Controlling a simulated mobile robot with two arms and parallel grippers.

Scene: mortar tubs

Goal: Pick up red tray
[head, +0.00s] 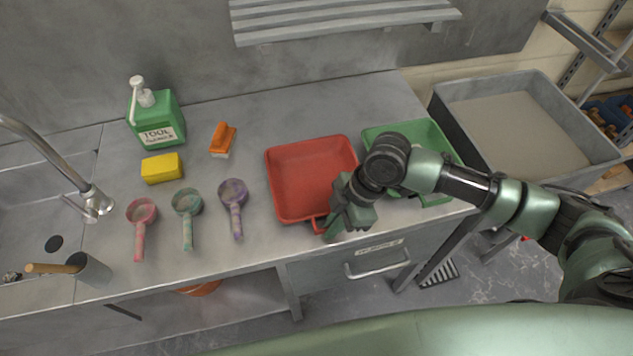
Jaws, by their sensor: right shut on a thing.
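The red tray (300,175) is a square, shallow tub lying on the grey counter, right of the middle. It looks empty. My right gripper (326,229) is at the tray's front right corner, shut on the tray's handle at its front edge. My right arm comes in from the right and hides part of the tray's right side. The tray appears to rest on the counter; I cannot tell whether it is lifted at all. My left gripper is not in view.
A green tray (438,136) sits just right of the red one, partly behind my arm. Pink (140,213), teal (187,204) and purple (233,192) scoops, a yellow sponge (162,168), an orange brush (222,139) and a green bottle (157,121) stand left. A grey tub (520,125) is far right.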

